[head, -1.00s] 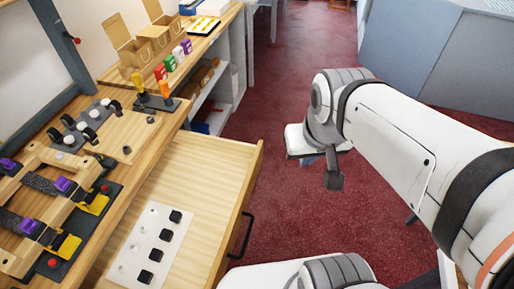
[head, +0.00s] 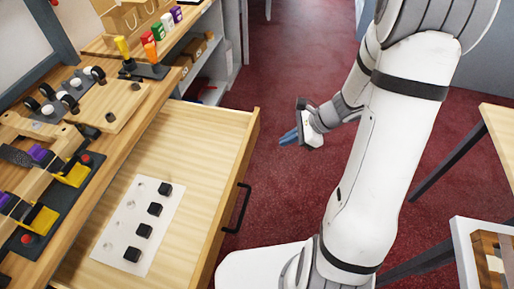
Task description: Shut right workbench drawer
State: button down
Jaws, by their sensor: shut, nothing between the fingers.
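The right workbench drawer (head: 205,150) is pulled out from the wooden workbench (head: 135,112). Its front has a dark bar handle (head: 238,208). Inside lies a white sheet (head: 122,222) with several black cubes (head: 155,209) and small pale round marks. My gripper (head: 284,140) hangs over the red floor to the right of the drawer front, apart from it, fingers pointing left towards the drawer. The fingers look closed together with nothing held.
The workbench carries clamps with yellow and purple parts (head: 75,172), and small coloured boxes (head: 158,30) at the back. A shelf (head: 205,65) stands beyond the drawer. A wooden table (head: 500,125) is at the right. Red floor (head: 275,205) is clear beside the drawer.

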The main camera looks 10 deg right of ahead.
notch_tip(320, 180, down, 6)
jog(key=w+d+m+t+b, duration=0.1)
jog(key=w+d+m, duration=0.1)
jog(key=m, duration=0.2)
send_near(249, 156)
notch_tip(249, 156, down, 3)
jog(key=shift+w+a+f, duration=0.1)
jog(key=shift+w+a, duration=0.1)
jog(key=shift+a, duration=0.4)
jog(key=shift+w+a+f, duration=0.1)
jog(key=shift+w+a, duration=0.1)
jog(key=shift+a, duration=0.35)
jog(key=shift+w+a+f, duration=0.1)
jog(key=shift+w+a, duration=0.1)
jog(key=shift+a, duration=0.4)
